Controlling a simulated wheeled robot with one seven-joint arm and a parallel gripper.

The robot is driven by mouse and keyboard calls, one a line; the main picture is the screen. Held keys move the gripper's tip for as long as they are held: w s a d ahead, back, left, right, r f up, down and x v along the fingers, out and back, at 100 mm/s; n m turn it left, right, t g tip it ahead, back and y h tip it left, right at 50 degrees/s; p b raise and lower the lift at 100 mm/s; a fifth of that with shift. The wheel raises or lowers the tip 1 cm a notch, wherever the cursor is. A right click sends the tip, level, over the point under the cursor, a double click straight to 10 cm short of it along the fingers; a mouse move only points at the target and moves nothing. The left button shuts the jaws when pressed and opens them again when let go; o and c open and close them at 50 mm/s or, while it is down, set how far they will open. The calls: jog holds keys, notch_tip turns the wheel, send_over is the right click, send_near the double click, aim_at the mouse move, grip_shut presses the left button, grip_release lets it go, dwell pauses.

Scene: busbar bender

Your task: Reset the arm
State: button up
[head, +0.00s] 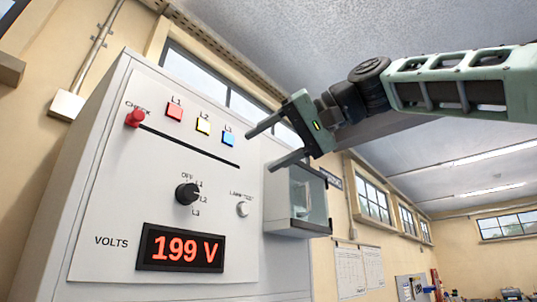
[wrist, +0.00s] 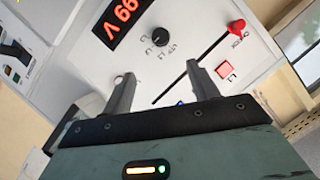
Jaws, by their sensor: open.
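My gripper (head: 258,152) is open and empty, in front of the right side of the panel near the blue lamp. Its two fingers also show in the wrist view (wrist: 160,72), pointing at the panel with nothing between them. The red CHECK knob (head: 135,117) is at the left end of a dark slot, also visible in the wrist view (wrist: 237,28). The black selector knob (head: 187,193) sits below the slot; its exact setting is hard to tell. The display (head: 180,249) reads 199 V. I cannot tell whether the fingertips touch the panel.
A lamp-test button (head: 243,209) sits right of the selector. A box with a clear front (head: 300,200) juts out on the cabinet's right. Open room lies further right.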

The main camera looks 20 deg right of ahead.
jog(key=s+a+f+n+g+h+b, duration=0.1)
jog(key=a+f+g+h, duration=0.2)
jog(key=f, duration=1.5)
jog(key=a+f+n+g+h+b, duration=0.15)
jog(key=a+f, duration=0.35)
jog(key=f, duration=1.2)
jog(key=s+d+f+n+g+h, duration=0.1)
jog(key=s+d+f, duration=0.2)
jog(key=s+f, duration=0.3)
jog(key=s+d+f+n+g+h+b, duration=0.1)
jog(key=s+f, duration=0.5)
jog(key=f, duration=0.7)
jog(key=s+d+f+n+g+h, duration=0.1)
jog(key=s+d+f+g+h, duration=0.2)
jog(key=f, duration=0.7)
jog(key=s+d, duration=0.2)
jog(key=s, duration=0.1)
jog(key=shift+s+d, duration=0.15)
jog(key=shift+s, duration=0.2)
